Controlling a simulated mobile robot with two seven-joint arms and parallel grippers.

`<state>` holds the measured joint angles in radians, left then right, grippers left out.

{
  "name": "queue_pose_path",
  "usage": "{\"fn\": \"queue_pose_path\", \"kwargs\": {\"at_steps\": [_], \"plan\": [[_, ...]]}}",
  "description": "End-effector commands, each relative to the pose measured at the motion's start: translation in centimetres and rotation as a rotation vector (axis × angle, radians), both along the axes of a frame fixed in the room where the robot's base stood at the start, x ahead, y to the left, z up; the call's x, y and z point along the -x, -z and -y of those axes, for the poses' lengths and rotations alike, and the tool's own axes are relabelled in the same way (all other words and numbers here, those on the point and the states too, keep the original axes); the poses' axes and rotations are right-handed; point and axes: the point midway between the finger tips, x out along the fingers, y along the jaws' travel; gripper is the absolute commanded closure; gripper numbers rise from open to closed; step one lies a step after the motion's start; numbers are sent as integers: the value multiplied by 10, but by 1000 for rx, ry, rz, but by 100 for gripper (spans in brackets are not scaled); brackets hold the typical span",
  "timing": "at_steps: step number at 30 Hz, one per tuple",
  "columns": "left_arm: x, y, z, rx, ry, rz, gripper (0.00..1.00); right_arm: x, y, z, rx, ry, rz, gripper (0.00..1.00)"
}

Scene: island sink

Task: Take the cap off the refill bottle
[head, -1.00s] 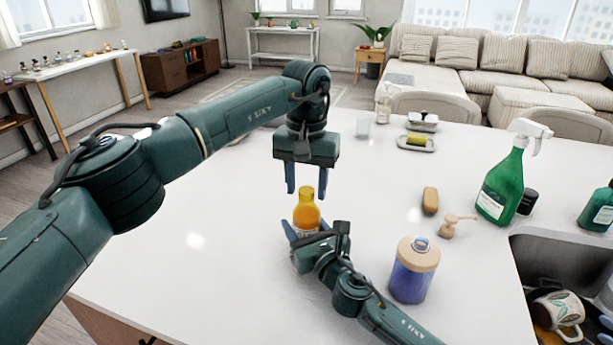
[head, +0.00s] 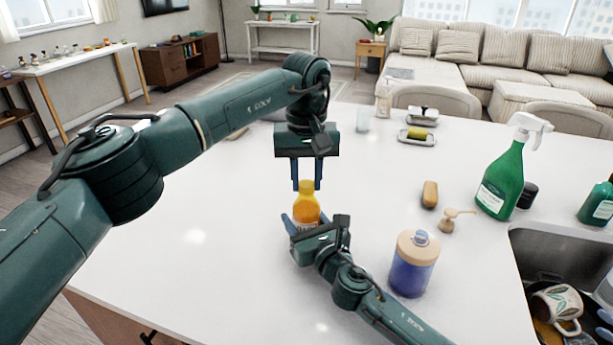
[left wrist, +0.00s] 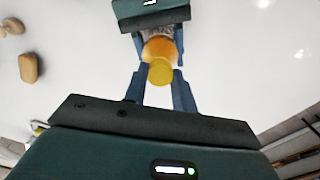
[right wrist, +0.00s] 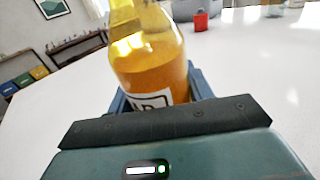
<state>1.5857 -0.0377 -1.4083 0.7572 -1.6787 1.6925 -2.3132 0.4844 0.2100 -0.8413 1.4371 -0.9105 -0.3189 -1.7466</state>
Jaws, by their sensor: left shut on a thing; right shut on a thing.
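The refill bottle (head: 306,210) is a small orange bottle with a yellow cap (head: 306,187), held upright over the white counter. My right gripper (head: 303,221) is shut on the bottle's body from the near side. My left gripper (head: 307,185) points straight down from above and is shut on the cap. In the left wrist view the yellow cap (left wrist: 160,71) lies between the fingertips, with the orange bottle (left wrist: 160,47) beyond it. In the right wrist view the bottle (right wrist: 150,62) is close up, its label partly hidden by the gripper. The cap looks seated on the neck.
A blue bottle with a tan collar (head: 412,268) stands right of my right gripper. A tan pump head (head: 453,219) and a brown oblong block (head: 430,194) lie nearby. A green spray bottle (head: 502,180) stands by the sink (head: 570,255). The counter's left side is clear.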

Motion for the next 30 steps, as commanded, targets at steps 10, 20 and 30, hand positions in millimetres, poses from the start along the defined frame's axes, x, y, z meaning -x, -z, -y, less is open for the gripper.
{"fn": "queue_pose_path", "kwargs": {"at_steps": [10,20,30], "plan": [[0,-1,-1,-2,-765,1,100,0,1,0,-1,1,-2,100],[0,-1,0,-1,-1495,1,100,0,1,0,-1,1,-2,100],[0,-1,0,-1,-2249,2,100,0,1,1,-2,2,-3,100]]}}
